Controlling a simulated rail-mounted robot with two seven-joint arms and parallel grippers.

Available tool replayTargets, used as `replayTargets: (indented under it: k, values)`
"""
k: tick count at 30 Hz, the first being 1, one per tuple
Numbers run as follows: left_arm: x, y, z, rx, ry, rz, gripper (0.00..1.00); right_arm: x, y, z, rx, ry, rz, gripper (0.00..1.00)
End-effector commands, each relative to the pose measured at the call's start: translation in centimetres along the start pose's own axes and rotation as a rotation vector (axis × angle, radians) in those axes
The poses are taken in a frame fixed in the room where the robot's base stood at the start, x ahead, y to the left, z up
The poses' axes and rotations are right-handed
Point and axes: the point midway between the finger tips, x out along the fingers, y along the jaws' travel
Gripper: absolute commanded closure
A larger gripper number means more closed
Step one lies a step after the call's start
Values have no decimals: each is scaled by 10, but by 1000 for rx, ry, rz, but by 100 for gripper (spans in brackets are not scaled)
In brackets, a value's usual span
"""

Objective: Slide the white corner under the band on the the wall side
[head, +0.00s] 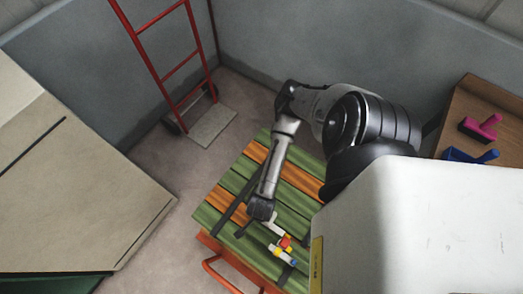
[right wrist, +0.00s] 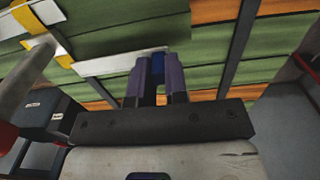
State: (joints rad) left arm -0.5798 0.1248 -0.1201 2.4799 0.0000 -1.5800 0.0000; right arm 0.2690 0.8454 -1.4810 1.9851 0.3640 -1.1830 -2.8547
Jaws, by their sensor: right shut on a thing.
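A slatted green and orange platform (head: 225,215) lies below me, crossed by dark bands (head: 232,203). One band (right wrist: 238,55) shows right of my fingers in the right wrist view. My right gripper (head: 262,212) is low over the platform. In the right wrist view its purple fingers (right wrist: 158,75) are shut with a small blue part between them. A white strip (right wrist: 118,62), seemingly the white corner (head: 273,226), reaches to the fingertips. Whether its edge is under a band is hidden. Left of it, a white strip with yellow bands (right wrist: 48,38) lies on the slats. My left gripper is not in view.
Small red, yellow and blue pieces (head: 285,246) lie on the platform beside the gripper. A red hand truck (head: 165,75) stands by the grey wall. A brown table (head: 485,105) with pink and blue tools stands right. Grey floor (head: 190,165) is free on the left.

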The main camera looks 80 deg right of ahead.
Motion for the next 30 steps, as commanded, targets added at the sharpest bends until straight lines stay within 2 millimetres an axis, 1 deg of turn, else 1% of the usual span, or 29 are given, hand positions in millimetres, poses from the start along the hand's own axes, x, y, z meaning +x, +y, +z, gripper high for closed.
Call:
replayTargets:
  k: [1, 9, 12, 30]
  values:
    - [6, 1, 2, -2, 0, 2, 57, 5, 0, 0, 0, 0, 0, 100]
    - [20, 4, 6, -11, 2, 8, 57, 16, 0, 0, -1, 0, 0, 100]
    - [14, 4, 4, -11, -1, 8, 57, 12, 6, 1, -1, 1, 1, 100]
    - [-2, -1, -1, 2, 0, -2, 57, 12, 39, 2, 0, 0, 1, 100]
